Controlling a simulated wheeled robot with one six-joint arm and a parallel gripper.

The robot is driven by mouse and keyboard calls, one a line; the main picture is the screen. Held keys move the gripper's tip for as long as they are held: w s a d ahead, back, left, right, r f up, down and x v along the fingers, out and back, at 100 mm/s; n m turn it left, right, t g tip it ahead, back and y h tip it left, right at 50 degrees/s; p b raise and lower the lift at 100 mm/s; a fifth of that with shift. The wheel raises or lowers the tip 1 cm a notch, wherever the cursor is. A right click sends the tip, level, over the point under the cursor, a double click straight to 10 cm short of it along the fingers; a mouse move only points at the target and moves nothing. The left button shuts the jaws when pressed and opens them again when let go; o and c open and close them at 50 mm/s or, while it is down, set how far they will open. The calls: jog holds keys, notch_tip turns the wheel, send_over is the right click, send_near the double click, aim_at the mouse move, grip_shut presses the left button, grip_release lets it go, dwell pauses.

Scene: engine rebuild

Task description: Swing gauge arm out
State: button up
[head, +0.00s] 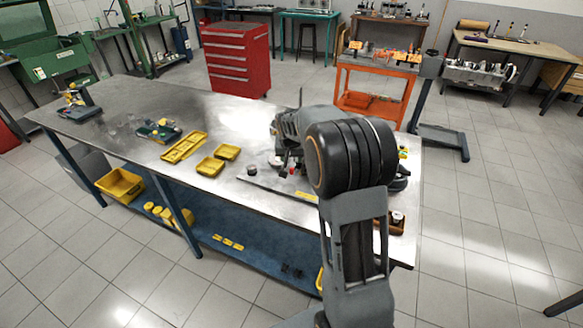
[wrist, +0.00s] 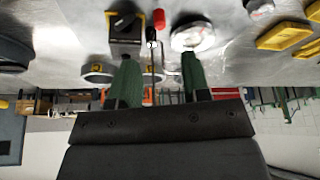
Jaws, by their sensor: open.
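In the wrist view, my gripper (wrist: 158,62) has its two green fingers apart, with no object held in them. A thin dark rod with a small pale ball (wrist: 152,44) stands between the fingers; I cannot tell if it touches them. Close beyond the fingertips are a round white-faced dial (wrist: 192,37), a red knob (wrist: 158,19) and a dark block (wrist: 125,32), which look like parts of a gauge. In the head view, the red knob (head: 292,171) shows small beside my arm. My gripper is mostly hidden there, and which part is the gauge arm is unclear.
My arm covers the bench's right end. A red tool cabinet (head: 238,60) and an orange cart (head: 380,68) stand behind.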

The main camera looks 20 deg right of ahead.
aim_at(292, 168)
jog(key=p+x, duration=0.1)
jog(key=x, duration=0.8)
jog(key=shift+f, duration=0.15)
grip_shut()
